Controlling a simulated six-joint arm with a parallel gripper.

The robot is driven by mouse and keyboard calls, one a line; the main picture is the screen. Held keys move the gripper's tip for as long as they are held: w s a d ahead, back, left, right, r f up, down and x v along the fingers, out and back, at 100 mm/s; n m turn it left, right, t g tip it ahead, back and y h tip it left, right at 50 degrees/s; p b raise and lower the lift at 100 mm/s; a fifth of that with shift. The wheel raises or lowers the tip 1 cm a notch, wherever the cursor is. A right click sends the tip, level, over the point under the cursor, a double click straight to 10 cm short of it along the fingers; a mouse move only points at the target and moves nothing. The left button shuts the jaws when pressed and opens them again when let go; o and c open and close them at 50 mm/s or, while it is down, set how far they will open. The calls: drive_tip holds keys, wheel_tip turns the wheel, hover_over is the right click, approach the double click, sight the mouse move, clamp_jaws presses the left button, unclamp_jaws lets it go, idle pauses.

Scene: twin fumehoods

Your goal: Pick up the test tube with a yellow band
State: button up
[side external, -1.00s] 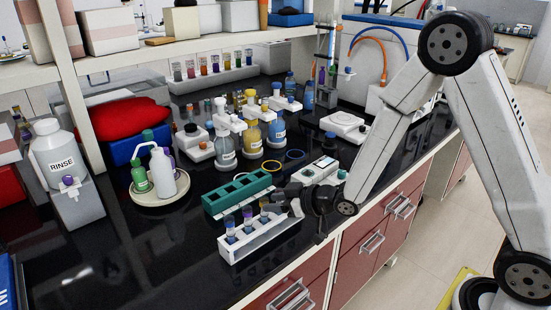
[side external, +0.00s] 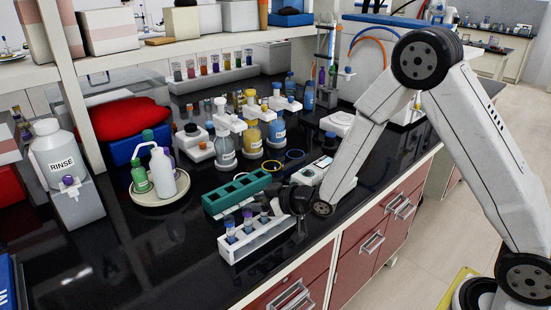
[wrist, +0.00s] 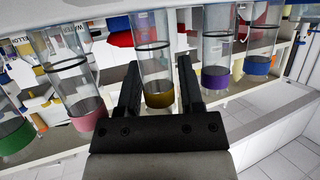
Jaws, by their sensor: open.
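The test tube with a yellow band (wrist: 159,98) is in the middle of the wrist view, a clear tube with a dark ring. My gripper (wrist: 159,75) is open, with one black finger on each side of this tube; I cannot tell whether either finger touches it. In the side external view my gripper (side external: 268,203) is at the right part of the white rack (side external: 262,244) and hides most of the yellow-banded tube's top. A purple-banded tube (wrist: 214,78) and a blue-banded tube (wrist: 258,66) are to its right in the wrist view; a pink-banded tube (wrist: 88,119) is to its left.
A green-banded tube (wrist: 14,138) is at the wrist view's left edge. An empty-looking green rack (side external: 222,200) stands just behind the white rack. A white device (side external: 314,172) is behind my gripper. The dark bench is clear to the left of the white rack.

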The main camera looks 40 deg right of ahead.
clamp_jaws()
drive_tip(key=shift+r, duration=0.2)
wheel_tip(320, 180, up, 10)
drive_tip(key=shift+f, duration=0.15)
idle(0.8)
idle(0.5)
